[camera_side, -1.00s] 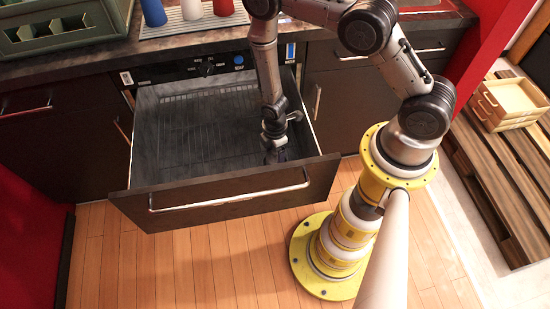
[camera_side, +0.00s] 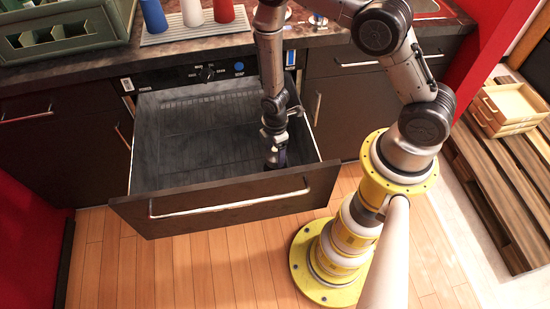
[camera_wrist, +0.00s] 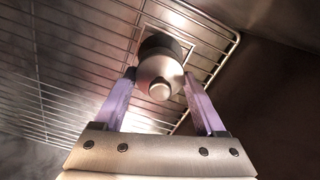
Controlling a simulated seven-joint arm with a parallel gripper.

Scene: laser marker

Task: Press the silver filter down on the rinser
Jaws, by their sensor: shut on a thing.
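The silver filter (camera_wrist: 160,75) is a rounded silver piece with a dark band behind it. It sits between the two purple fingers of my gripper (camera_wrist: 159,84), which is shut on it. In the side view my gripper (camera_side: 276,158) points down inside the right part of the open drawer of the rinser (camera_side: 185,140). The filter is too small and hidden there to make out. In the wrist view the wire rack (camera_wrist: 75,60) of the rinser lies behind the filter, with a square wire frame around it. I cannot tell whether the filter touches its seat.
The drawer front (camera_side: 225,205) and right drawer wall (camera_side: 303,120) stand close to my gripper. The left of the drawer is empty. Blue, white and red cups (camera_side: 192,14) stand on the counter above, beside a green crate (camera_side: 65,30).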

